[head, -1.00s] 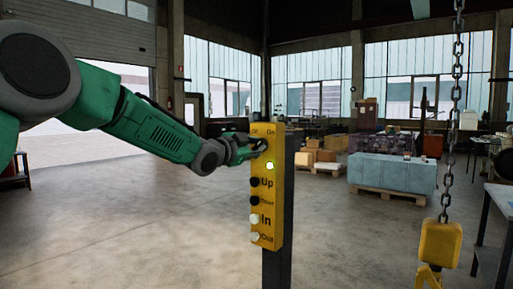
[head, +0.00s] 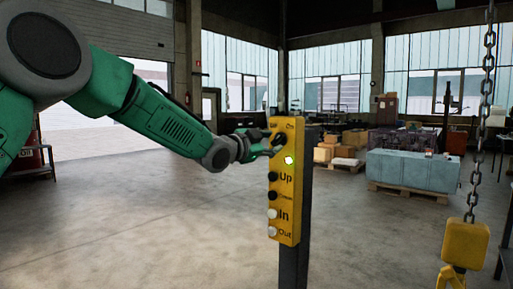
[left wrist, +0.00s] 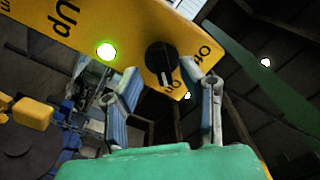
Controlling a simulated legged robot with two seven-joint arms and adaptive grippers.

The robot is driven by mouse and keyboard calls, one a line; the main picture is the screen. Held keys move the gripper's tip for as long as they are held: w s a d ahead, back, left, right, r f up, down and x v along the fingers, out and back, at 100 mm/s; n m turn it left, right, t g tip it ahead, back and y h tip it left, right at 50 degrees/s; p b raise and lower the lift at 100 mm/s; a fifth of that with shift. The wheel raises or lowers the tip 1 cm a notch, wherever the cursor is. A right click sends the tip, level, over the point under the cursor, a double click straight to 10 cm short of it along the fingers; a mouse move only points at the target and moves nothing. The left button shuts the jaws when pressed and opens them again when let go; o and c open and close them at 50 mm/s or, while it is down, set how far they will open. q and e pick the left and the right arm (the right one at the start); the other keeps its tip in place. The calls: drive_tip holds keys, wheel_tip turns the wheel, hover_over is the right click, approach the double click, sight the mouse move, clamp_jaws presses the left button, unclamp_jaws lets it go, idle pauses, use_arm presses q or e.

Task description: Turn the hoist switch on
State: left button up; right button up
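The yellow hoist control box (head: 285,205) stands upright on a dark post, with its face towards me. Its black rotary switch (head: 280,138) is at the top, between the "Off" and "On" labels. A green light (head: 289,160) glows below it. My left gripper (head: 269,146) is at the left of the switch, its fingertips close to it. In the left wrist view the switch knob (left wrist: 161,58) has a pale pointer line and lies just beyond the two spread fingers of my left gripper (left wrist: 169,82). No clear contact shows. My right gripper is out of view.
Below the light are Up, Down, In and Out buttons (head: 272,195). A chain (head: 487,100) with a yellow hook block (head: 466,245) hangs at the right. The floor around the post is clear.

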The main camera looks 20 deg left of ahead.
use_arm(q)
drive_tip(key=v, duration=0.9)
drive_tip(key=shift+s+a+f, duration=0.2)
drive_tip(key=shift+a, duration=0.05)
